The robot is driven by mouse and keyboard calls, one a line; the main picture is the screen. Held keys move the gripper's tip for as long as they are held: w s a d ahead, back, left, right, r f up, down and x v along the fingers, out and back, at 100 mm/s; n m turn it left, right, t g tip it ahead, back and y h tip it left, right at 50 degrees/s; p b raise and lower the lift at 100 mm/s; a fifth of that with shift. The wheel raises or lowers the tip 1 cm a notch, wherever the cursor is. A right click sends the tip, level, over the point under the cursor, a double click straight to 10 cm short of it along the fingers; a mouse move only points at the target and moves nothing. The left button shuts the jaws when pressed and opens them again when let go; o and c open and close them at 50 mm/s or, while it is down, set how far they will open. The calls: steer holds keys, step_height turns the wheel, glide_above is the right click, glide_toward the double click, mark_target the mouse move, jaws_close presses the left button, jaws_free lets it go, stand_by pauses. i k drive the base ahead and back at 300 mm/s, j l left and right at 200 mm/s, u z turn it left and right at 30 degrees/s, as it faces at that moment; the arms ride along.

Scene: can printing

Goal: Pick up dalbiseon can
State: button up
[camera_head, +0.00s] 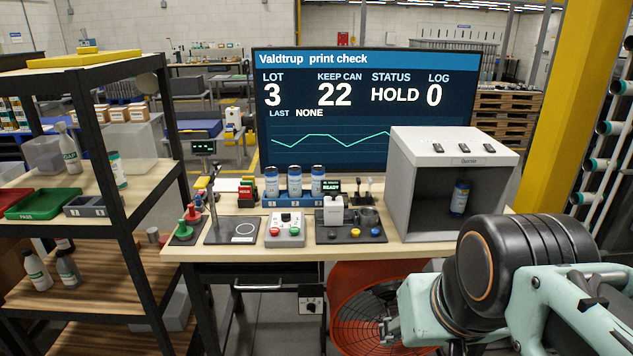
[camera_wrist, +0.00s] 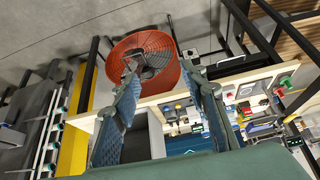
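Three blue-and-white cans (camera_head: 294,180) stand upright in a blue numbered rack on the workbench. Another dark blue can (camera_head: 460,198) stands inside the open-fronted grey box at the right of the bench. A can with a pale label (camera_head: 117,170) stands on the left shelf. The can labels are too small to read, so I cannot tell which is dalbiseon. My gripper (camera_wrist: 163,82) is open and empty in the wrist view, its two blue-padded fingers apart. It is away from the cans, low in front of the bench. My arm fills the lower right of the head view.
The workbench (camera_head: 400,248) also holds a grey control box (camera_head: 285,230), a dark station with a white bottle (camera_head: 333,211), and red and green stamps (camera_head: 190,213). A large screen (camera_head: 350,130) stands behind. An orange fan (camera_head: 370,310) is below. Shelving (camera_head: 118,210) borders the left.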

mark_target(318, 172)
steer(key=i+j+z, duration=0.15)
steer(key=i+j, duration=0.25)
steer(key=i+j+z, duration=0.15)
steer(key=i+j, duration=0.25)
steer(key=i+j+z, duration=0.1)
steer(key=i+j, duration=0.3)
steer(key=i+j+z, duration=0.15)
steer(key=i+j, duration=0.2)
steer(key=j, duration=0.25)
steer(key=i+j, duration=0.15)
steer(key=i+j+z, duration=0.15)
steer(key=j, duration=0.2)
